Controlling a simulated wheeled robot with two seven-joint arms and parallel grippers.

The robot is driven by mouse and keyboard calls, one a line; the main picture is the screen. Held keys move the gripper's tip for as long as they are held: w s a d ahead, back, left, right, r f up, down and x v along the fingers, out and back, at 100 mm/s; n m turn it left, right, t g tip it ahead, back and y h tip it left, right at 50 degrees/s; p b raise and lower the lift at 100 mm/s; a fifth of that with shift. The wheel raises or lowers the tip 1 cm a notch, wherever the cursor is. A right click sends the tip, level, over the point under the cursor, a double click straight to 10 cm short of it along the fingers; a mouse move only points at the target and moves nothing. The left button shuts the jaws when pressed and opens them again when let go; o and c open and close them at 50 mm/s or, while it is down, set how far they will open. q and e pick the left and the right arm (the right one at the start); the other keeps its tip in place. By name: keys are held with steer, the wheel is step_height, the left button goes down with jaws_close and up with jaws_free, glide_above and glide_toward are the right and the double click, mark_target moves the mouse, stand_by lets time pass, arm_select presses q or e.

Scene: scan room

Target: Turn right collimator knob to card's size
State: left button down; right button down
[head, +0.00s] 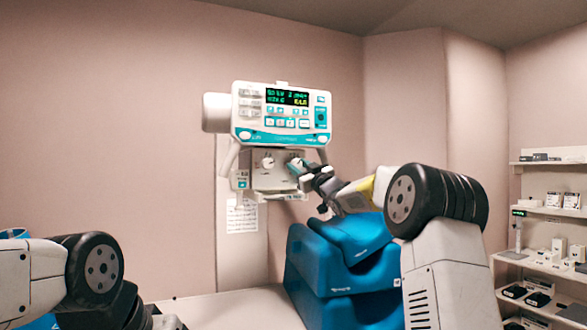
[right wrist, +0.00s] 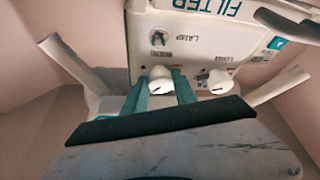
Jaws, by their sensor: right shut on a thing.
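The collimator (head: 278,171) is the pale box under the x-ray head with its lit green display. Its left knob (head: 267,162) is white and clear of my gripper. My right gripper (head: 297,166) reaches in from the right and covers the right knob in the head view. In the right wrist view, which is upside down, its teal fingers are shut on the white right knob (right wrist: 158,80), one on each side. The other knob (right wrist: 217,83) stands free beside it. A white printed sheet (head: 242,216) hangs on the wall below; its text is too small to read. My left gripper is out of view.
The x-ray head (head: 281,115) is directly above the collimator. A blue padded chair-like block (head: 340,255) stands below my right forearm. A pale table top (head: 235,312) is at the front. Shelves (head: 550,210) with boxes stand at the far right.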

steer(key=shift+n+g+y, duration=0.4)
steer(key=shift+n, duration=0.9)
steer(key=c, duration=1)
jaws_free()
steer(key=shift+s+d, duration=0.1)
steer(key=v, duration=0.7)
steer(key=shift+s+d, duration=0.2)
steer(key=shift+f, duration=0.1)
